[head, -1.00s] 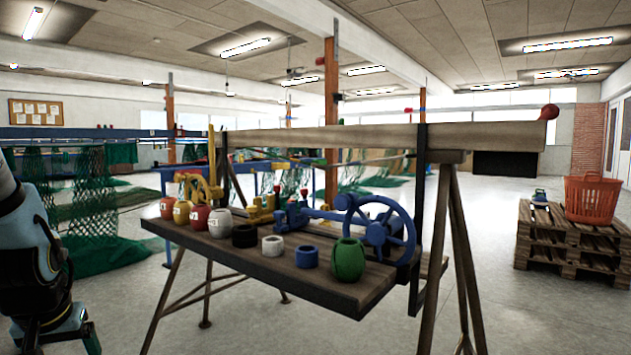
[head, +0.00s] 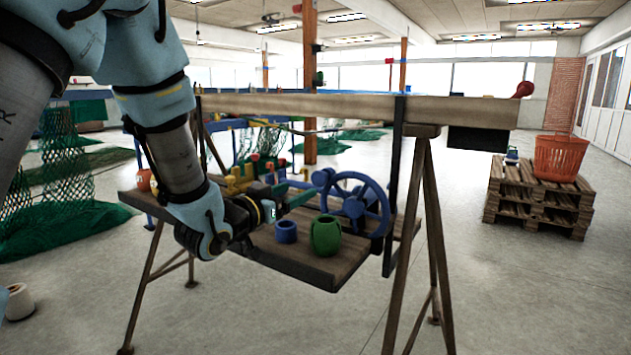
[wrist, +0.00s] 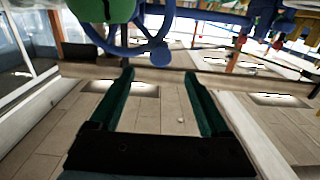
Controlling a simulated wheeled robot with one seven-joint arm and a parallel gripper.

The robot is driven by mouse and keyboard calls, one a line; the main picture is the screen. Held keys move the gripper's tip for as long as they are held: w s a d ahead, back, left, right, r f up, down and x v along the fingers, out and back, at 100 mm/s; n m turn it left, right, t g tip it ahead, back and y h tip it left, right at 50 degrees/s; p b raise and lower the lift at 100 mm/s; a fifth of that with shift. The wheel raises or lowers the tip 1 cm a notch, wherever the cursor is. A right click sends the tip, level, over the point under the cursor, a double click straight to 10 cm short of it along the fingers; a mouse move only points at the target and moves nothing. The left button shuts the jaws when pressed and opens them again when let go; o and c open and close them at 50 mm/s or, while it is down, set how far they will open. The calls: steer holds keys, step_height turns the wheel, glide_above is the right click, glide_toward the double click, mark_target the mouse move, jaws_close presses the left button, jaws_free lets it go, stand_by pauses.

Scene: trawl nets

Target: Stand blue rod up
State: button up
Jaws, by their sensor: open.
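My gripper (head: 295,198) is open over the plank bench (head: 325,270), its green fingers pointing right toward a blue spoked wheel (head: 360,205). In the wrist view the two green fingers (wrist: 162,76) are apart with nothing between them. That view is upside down, with the blue wheel frame (wrist: 152,38) and a green pot (wrist: 100,8) at its top. A blue ring (head: 286,231) and the green pot (head: 326,236) stand on the bench just right of and below my gripper. I cannot clearly pick out a separate blue rod; my arm hides much of the bench.
A thick wooden beam (head: 300,106) on trestles runs behind and above the bench. Yellow parts (head: 240,176) lie behind my gripper. A beige pot (head: 20,302) is on the floor at left. A pallet stack (head: 535,205) with an orange basket (head: 560,157) stands at right on open floor.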

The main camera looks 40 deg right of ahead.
mark_target(318, 180)
steer(key=p+x, duration=0.1)
steer(key=x, duration=0.8)
steer(key=shift+d, duration=0.15)
jaws_close()
stand_by(0.4)
stand_by(0.3)
